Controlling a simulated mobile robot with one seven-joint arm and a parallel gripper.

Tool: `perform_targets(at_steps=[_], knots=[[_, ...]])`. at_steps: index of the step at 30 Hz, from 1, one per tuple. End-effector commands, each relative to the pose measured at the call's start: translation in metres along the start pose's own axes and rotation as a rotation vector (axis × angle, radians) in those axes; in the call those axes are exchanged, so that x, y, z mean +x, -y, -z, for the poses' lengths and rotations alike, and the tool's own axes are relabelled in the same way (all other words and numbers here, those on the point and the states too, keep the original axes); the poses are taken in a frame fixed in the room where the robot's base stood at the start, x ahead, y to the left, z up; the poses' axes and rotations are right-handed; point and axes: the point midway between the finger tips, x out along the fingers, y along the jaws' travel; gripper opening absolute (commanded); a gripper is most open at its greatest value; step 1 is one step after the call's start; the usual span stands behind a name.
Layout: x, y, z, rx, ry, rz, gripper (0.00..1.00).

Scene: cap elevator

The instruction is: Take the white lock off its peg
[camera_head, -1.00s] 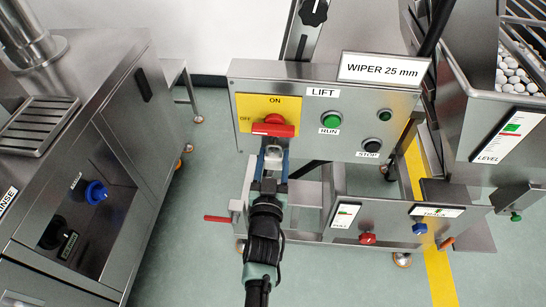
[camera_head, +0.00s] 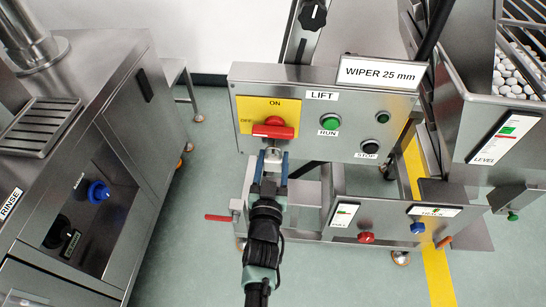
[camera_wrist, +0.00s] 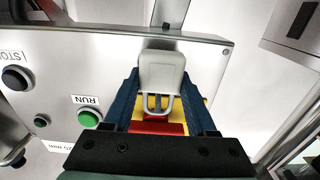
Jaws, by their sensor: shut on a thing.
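The white lock (camera_head: 273,155) is between the blue fingers of my gripper (camera_head: 270,163), just below the red switch handle (camera_head: 273,131) on the yellow ON/OFF plate (camera_head: 256,106). In the wrist view, the lock's pale body (camera_wrist: 163,72) stands between the two fingers of my gripper (camera_wrist: 162,88), which are shut on it. Its metal shackle (camera_wrist: 155,113) points toward the red handle (camera_wrist: 158,127). The peg cannot be made out, and I cannot tell whether the shackle is still around it.
The steel LIFT panel (camera_head: 300,149) has a green RUN button (camera_head: 331,121) and a black STOP button (camera_head: 371,145). Below it, a lower panel (camera_head: 390,233) carries red and blue knobs. A steel RINSE cabinet (camera_head: 128,140) stands left; floor is open between them.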

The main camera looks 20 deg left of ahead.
Motion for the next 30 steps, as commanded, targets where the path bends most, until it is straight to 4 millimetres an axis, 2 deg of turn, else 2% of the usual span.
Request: perform_targets(at_steps=[30], knots=[[-0.051, 0.000, 0.002, 0.000, -0.002, 0.000, 0.00]])
